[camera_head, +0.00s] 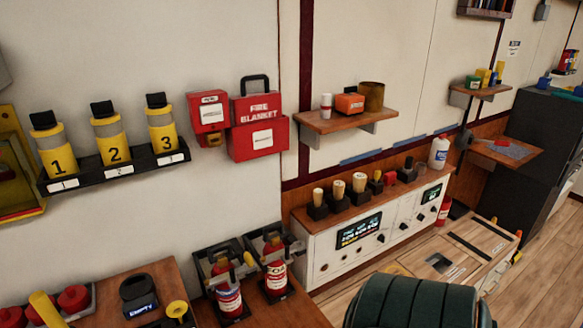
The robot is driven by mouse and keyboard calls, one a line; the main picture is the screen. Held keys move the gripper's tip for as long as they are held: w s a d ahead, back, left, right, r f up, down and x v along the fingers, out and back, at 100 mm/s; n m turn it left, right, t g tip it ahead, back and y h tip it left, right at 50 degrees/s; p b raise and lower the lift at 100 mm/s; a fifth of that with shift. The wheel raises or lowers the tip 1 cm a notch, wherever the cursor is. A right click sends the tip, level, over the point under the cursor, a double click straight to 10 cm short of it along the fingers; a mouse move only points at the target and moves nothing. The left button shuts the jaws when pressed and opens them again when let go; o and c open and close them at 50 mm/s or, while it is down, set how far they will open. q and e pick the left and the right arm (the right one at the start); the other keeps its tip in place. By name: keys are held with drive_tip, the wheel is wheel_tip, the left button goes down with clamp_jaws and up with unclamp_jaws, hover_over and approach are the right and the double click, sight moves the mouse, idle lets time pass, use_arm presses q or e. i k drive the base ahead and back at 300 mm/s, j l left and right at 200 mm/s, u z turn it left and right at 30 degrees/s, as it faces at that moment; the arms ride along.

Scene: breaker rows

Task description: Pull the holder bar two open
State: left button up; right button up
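Two red fire extinguishers stand side by side in black holders at the bottom centre: a left extinguisher (227,297) and a right extinguisher (275,278). Dark bars and light-coloured parts cross the front and upper part of these holders; the details are small. I see no number on either holder. On the wall, a black rack (118,171) holds three yellow and grey canisters marked 1 (57,158), 2 (112,146) and 3 (163,135), each with a black top. I cannot tell which part is called holder bar two. Neither of my grippers shows.
A red fire blanket box (258,138) hangs on the wall beside a smaller red box (209,112). A wooden shelf (345,122) and a white control panel (325,262) lie to the right. A dark green rounded object (415,302) fills the bottom right foreground. A black "EMPTY" holder (138,293) sits lower left.

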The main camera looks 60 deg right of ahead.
sight(284, 254)
drive_tip(key=z, duration=1.75)
